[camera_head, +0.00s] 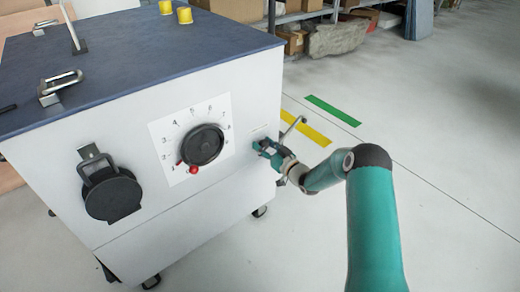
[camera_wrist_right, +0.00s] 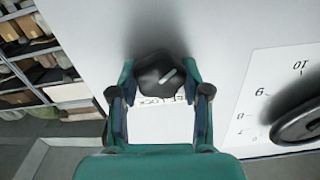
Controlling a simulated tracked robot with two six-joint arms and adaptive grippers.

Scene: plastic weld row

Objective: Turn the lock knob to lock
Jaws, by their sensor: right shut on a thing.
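The lock knob (camera_wrist_right: 160,76) is a dark rounded knob with a light pointer line, on the white front panel of the cabinet. In the right wrist view it sits between the fingers of my right gripper (camera_wrist_right: 160,92), which is shut on it. The pointer slants toward the upper right there. Printed lettering (camera_wrist_right: 172,93) beside the knob is partly hidden and ends in what looks like "LOCK". In the head view my right gripper (camera_head: 262,147) is at the right side of the front panel, and the knob is mostly hidden by it. My left gripper is not in view.
A black dial (camera_head: 203,145) with a red ball handle (camera_head: 194,170) sits on a numbered white plate left of my right gripper. A black round latch (camera_head: 112,196) is farther left. The wheeled cabinet (camera_head: 230,80) has a dark top.

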